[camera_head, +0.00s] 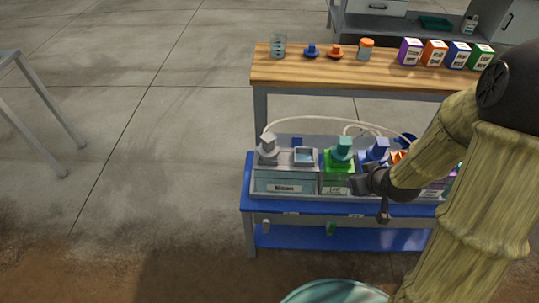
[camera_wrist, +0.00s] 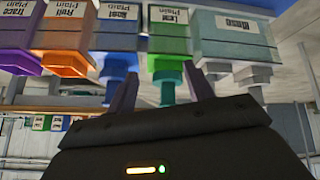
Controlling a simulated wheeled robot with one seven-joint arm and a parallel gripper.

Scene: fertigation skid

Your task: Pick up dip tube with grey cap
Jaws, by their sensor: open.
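The dip tube with grey cap (camera_head: 268,146) stands upright in the left end of the grey tank (camera_head: 285,184) in the head view, a pale hose running from its top. In the upside-down wrist view, the grey cap (camera_wrist: 254,76) shows at the right, beyond my right finger. My gripper (camera_head: 357,184) is open and empty, in front of the skid, right of the grey tank and near the green tank's front. In the wrist view, my gripper's fingers (camera_wrist: 162,88) are spread, with the green cap (camera_wrist: 167,78) showing between them.
Green (camera_head: 342,149) and blue (camera_head: 377,150) caps stand to the right; my arm hides much of the right tanks. A wooden shelf (camera_head: 330,71) with small containers spans behind.

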